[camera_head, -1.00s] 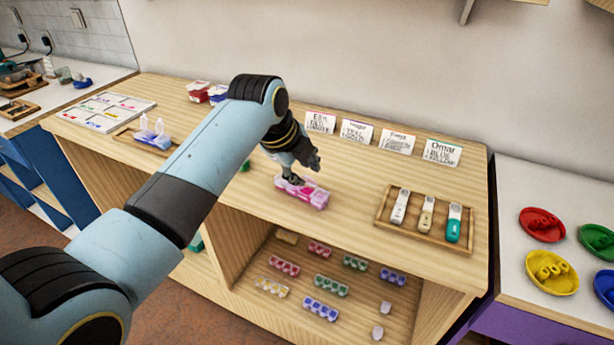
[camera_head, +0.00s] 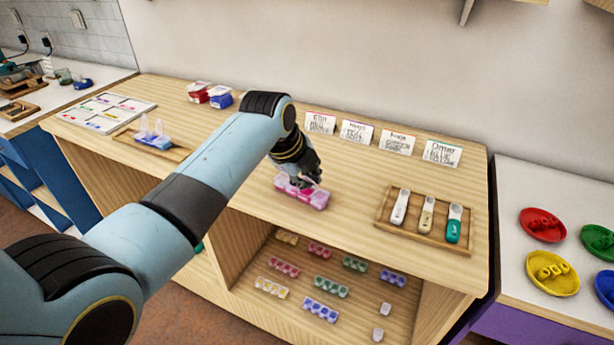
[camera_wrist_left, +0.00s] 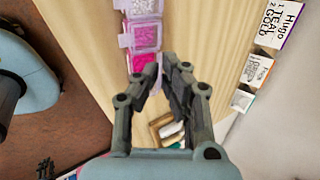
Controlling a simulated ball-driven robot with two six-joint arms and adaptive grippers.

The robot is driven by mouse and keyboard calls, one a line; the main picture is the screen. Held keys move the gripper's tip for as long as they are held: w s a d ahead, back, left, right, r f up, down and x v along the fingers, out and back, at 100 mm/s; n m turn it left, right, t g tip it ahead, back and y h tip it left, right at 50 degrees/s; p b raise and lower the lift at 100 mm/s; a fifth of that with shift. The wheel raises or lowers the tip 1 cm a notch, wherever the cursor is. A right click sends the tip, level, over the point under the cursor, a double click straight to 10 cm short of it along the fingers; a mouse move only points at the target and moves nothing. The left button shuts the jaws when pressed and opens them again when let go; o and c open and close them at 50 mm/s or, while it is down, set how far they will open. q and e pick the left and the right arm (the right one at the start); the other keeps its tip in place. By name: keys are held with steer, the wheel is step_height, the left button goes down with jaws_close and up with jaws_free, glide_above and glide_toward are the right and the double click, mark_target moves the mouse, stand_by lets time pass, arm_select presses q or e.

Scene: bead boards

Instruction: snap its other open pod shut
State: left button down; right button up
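A pink translucent pod strip (camera_head: 317,199) lies on the wooden top, and it shows in the left wrist view (camera_wrist_left: 145,38) as a row of pods with pink and magenta beads. A thin clear flap stands along the left side of the middle pod there; I cannot tell which lids are fully closed. My left gripper (camera_head: 312,182) is over the right part of the strip. My right gripper is not in view.
A wooden tray (camera_head: 381,224) with several bead tools stands to the right. Name cards (camera_head: 398,143) line the back. A blue pod strip (camera_head: 153,141) with raised lids sits in a tray at left. More strips lie on the shelf below.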

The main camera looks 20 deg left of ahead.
arm_select(q)
steer(key=shift+s+a+f+t, duration=0.1)
steer(key=shift+s+f+t, duration=0.2)
steer(key=shift+t, duration=0.4)
steer(key=shift+s+f+t+h+b, duration=0.3)
steer(key=shift+t+b, duration=0.35)
steer(key=shift+t, duration=0.25)
steer(key=shift+r+t+b, duration=0.1)
steer(key=shift+t+b, duration=0.3)
steer(key=shift+t, duration=0.1)
steer(key=shift+r, duration=0.1)
steer(key=c, duration=1.5)
jaws_free()
steer(key=shift+v, duration=3.95)
